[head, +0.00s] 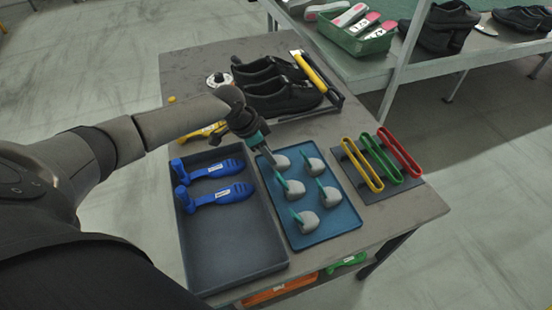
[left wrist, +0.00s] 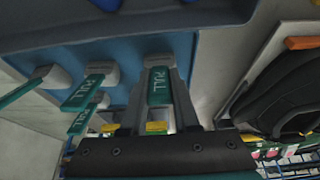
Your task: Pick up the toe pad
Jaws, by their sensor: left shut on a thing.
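Several grey toe pads with green pull tabs sit on the blue tray (head: 340,226). My left gripper (head: 270,160) reaches down to the back-left corner of that tray, at the toe pad (head: 282,162) there. In the left wrist view, my left gripper (left wrist: 161,108) has its fingers on both sides of a green tab marked PULL (left wrist: 160,84), shut on it. The grey body (left wrist: 160,60) of this toe pad shows just beyond the tab. I cannot tell whether the pad is lifted off the tray. My right gripper is not in view.
Left of the blue tray is a dark tray (head: 230,245) with two blue shoe forms (head: 222,194). Black shoes (head: 280,95) stand on a rack behind. Yellow, green and red loop-shaped tools (head: 380,158) lie on a grey mat to the right. A shelf with shoes is behind.

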